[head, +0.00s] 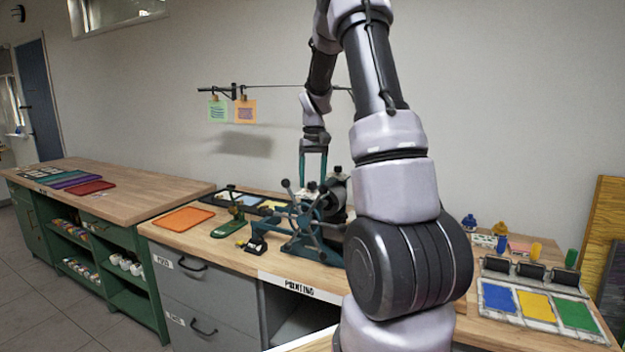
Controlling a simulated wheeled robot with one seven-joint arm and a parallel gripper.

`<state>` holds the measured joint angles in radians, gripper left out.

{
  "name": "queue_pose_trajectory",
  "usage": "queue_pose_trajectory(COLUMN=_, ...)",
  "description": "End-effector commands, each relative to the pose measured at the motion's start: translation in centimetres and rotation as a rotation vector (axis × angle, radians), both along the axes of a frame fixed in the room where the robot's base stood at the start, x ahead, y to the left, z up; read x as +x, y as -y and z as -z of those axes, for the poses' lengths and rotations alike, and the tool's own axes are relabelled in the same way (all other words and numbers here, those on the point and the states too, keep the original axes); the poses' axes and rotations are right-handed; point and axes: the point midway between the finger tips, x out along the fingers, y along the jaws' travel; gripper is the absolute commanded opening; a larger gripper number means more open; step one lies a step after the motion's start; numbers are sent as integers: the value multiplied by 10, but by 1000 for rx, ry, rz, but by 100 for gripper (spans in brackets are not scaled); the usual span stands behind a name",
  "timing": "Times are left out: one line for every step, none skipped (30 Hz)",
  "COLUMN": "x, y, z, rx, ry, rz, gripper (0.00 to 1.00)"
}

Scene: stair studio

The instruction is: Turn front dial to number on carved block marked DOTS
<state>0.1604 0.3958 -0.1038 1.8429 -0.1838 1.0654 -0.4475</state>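My gripper (313,180) points down above the green press (310,232) with the spoked wheel, on the workbench marked PRINTING. Its two thin fingers look apart, with a gap between them and nothing seen held. The press partly hides the space around the fingertips, so I cannot tell whether they touch anything. I cannot make out a dial with numbers on the press. No block marked DOTS can be read; small items lie on the trays (236,197) behind the press, too small to tell apart.
An orange tray (184,219) and a small green hand tool (229,228) lie left of the press. A small black and yellow item (255,245) sits at its front. Blue, yellow and green pads (537,306) lie at right. Two cards (232,110) hang on a line.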

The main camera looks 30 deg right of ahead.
Motion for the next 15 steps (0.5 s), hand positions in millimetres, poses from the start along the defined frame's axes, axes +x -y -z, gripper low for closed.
queue_pose_trajectory(x=0, y=0, z=0, rx=0, ry=0, rz=0, gripper=67)
queue_pose_trajectory(x=0, y=0, z=0, rx=0, ry=0, rz=0, gripper=67)
queue_pose_trajectory(x=0, y=0, z=0, rx=0, ry=0, rz=0, gripper=67)
queue_pose_trajectory(x=0, y=0, z=0, rx=0, ry=0, rz=0, gripper=67)
queue_pose_trajectory(x=0, y=0, z=-1, rx=0, ry=0, rz=0, gripper=67)
queue_pose_trajectory(x=0, y=0, z=-4, rx=0, ry=0, rz=0, gripper=67)
queue_pose_trajectory(x=0, y=0, z=-6, rx=0, ry=1, rz=0, gripper=67)
queue_pose_trajectory(x=0, y=0, z=-10, rx=0, ry=2, rz=0, gripper=67)
queue_pose_trajectory(x=1, y=1, z=-15, rx=0, ry=3, rz=0, gripper=67)
queue_pose_trajectory(x=1, y=1, z=-20, rx=1, ry=3, rz=1, gripper=67)
queue_pose_trajectory(x=1, y=1, z=-26, rx=-1, ry=4, rz=1, gripper=67)
queue_pose_trajectory(x=0, y=2, z=-34, rx=-1, ry=4, rz=1, gripper=67)
queue_pose_trajectory(x=1, y=2, z=-41, rx=-2, ry=5, rz=1, gripper=67)
queue_pose_trajectory(x=1, y=2, z=-47, rx=-1, ry=5, rz=1, gripper=67)
queue_pose_trajectory(x=0, y=2, z=-55, rx=-1, ry=4, rz=1, gripper=67)
